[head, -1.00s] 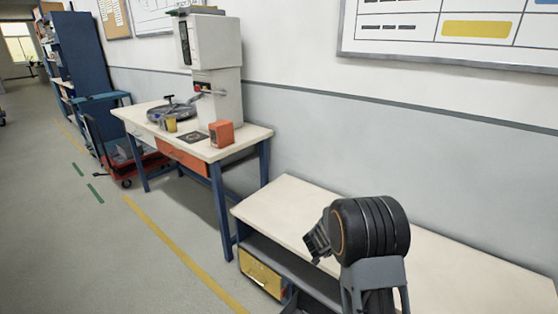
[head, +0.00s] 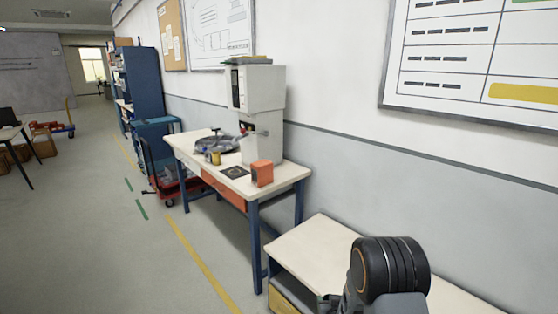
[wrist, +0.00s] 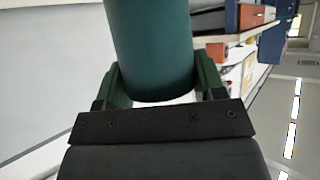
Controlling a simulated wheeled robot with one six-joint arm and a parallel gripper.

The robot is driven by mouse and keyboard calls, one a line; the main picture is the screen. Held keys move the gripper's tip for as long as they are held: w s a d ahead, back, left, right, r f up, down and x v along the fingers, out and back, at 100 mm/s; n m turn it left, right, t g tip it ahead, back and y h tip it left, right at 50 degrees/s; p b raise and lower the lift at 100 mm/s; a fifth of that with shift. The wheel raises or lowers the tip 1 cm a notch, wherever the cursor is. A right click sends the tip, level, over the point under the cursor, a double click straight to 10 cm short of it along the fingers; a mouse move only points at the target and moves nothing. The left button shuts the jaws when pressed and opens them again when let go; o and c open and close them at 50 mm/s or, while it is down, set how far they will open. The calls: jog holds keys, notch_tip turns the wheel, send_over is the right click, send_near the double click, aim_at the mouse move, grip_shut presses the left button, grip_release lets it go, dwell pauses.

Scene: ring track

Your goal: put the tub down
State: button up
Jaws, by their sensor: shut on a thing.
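The tub (wrist: 153,45) shows in the wrist view as a smooth teal-green cylinder, cut off by the top edge. My gripper (wrist: 160,82) is shut on it, with one dark green finger on each side. In the head view my arm's dark rounded joint stands at the lower right, and the tub cannot be made out there. What lies under the tub is not visible, but it appears held clear of any surface.
A low cream-topped bench (head: 318,250) is beside my arm. Beyond it, a workbench (head: 195,150) carries an orange box (head: 262,174), a dark square (head: 235,172), a yellow cup (head: 215,158), a round grey device and a tall white machine (head: 262,110). Floor at left is open.

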jog(key=s+f, duration=0.2)
jog(key=s, duration=0.6)
jog(key=shift+a+f, duration=0.15)
jog(key=shift+f, duration=0.1)
jog(key=shift+s, duration=0.15)
